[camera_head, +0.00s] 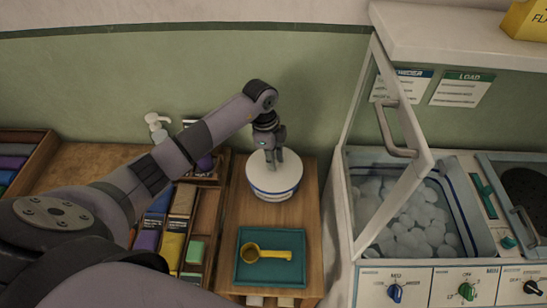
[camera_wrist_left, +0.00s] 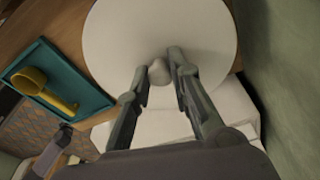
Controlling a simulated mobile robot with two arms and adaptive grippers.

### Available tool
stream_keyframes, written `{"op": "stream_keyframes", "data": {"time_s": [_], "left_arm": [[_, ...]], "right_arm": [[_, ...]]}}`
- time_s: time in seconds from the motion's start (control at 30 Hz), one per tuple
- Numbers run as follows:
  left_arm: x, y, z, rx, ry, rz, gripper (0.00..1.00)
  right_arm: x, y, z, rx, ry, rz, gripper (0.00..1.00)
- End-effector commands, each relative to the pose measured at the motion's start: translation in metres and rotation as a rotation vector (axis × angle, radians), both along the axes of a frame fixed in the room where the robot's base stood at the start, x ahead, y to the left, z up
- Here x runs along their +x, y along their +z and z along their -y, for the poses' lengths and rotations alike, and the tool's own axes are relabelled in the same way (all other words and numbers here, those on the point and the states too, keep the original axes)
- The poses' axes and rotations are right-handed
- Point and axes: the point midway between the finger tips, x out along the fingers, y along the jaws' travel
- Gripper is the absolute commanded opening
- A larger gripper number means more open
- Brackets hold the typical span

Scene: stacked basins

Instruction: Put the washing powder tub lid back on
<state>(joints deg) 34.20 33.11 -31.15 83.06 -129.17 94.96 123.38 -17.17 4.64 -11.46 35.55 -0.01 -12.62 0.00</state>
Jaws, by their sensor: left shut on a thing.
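The washing powder tub (camera_head: 273,194) is white with a blue band and stands on the wooden counter in the head view. Its round white lid (camera_head: 284,176) lies level at the top of the tub; I cannot tell whether it is fully seated. My left gripper (camera_head: 271,164) reaches down onto the lid from above and is shut on its knob. The wrist view shows the lid (camera_wrist_left: 160,25) as a large disc, with the small knob (camera_wrist_left: 158,73) between the fingers of the left gripper (camera_wrist_left: 162,66).
A teal tray (camera_head: 242,276) with a yellow scoop (camera_head: 265,253) lies in front of the tub. A divided wooden box (camera_head: 205,215) of coloured packets stands left. A white washer (camera_head: 440,285) with a raised lid stands right. A white pump bottle (camera_head: 157,128) is behind.

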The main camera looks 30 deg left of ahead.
Motion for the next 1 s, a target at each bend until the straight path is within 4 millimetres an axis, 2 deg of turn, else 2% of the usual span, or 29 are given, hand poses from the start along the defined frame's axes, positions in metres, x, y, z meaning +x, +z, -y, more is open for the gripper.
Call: {"op": "stream_keyframes", "data": {"time_s": [0.3,0.33,0.63,0.87,1.0], "left_arm": [[-0.0002,-0.0017,-0.0002,0.0,0.0,0.0,0.0],[-0.0001,-0.0017,-0.0002,0.0,0.0,0.0,0.21],[0.0001,-0.0015,-0.0002,0.0,0.0,0.0,0.41],[0.0001,-0.0015,-0.0002,0.0,0.0,0.0,0.43],[0.0,-0.0016,-0.0002,0.0,0.0,0.0,0.52]], "right_arm": [[0.0001,-0.0007,0.0005,-0.001,0.001,0.0,0.34],[0.0001,-0.0007,0.0005,-0.001,0.001,0.0,0.34],[0.0,-0.0007,0.0003,0.0,0.001,0.0,0.34],[-0.0001,-0.0007,0.0002,0.0,0.001,0.0,0.34],[-0.0001,-0.0007,0.0002,0.0,0.0,0.0,0.34]]}}
